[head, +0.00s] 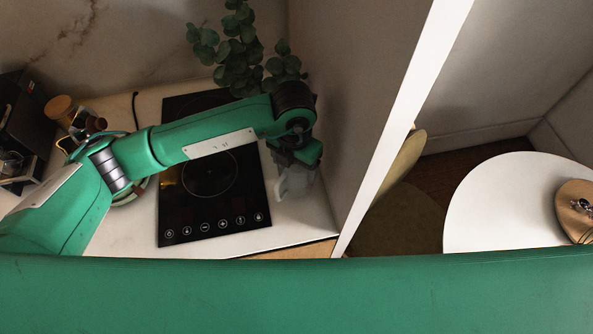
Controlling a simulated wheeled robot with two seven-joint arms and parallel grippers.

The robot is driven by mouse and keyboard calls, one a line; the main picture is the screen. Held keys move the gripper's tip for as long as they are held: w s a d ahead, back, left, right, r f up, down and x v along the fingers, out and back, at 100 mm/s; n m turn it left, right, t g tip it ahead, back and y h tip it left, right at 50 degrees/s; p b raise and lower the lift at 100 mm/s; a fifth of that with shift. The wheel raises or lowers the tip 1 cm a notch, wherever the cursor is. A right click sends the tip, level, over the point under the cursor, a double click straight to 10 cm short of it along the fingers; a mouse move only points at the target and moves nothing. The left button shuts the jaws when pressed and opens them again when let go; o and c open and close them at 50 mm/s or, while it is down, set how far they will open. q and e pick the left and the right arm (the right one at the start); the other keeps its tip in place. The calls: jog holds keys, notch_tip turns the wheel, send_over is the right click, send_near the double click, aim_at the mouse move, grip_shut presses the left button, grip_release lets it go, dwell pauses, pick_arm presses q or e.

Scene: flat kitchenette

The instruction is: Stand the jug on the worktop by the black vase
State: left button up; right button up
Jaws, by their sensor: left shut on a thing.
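My left gripper (298,157) points down over the right end of the worktop (312,215), beside the cooktop. It is shut on a pale, greyish jug (294,184), which shows just below the fingers. The gripper hides the jug's upper part. I cannot tell whether its base touches the worktop. No black vase shows clearly. Green leafy stems (238,50) rise behind my left arm, and whatever holds them is hidden by the arm. My right gripper is out of view.
A black cooktop (215,215) lies under my left arm. A wall with a white edge (405,115) stands close right of the jug. A dark appliance (22,120) and a wooden-lidded jar (60,108) are at left. A white round table (490,205) stands beyond the wall.

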pick_arm(q)
notch_tip(320, 180, down, 3)
jog(key=shift+f+b, duration=0.1)
jog(key=shift+b, duration=0.35)
jog(key=shift+d+f, duration=0.1)
jog(key=shift+d, duration=0.15)
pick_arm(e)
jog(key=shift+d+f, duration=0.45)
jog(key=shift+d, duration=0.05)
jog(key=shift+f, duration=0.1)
pick_arm(q)
jog(key=shift+f, duration=0.2)
jog(key=o, duration=1.3)
jog(key=shift+c, duration=0.2)
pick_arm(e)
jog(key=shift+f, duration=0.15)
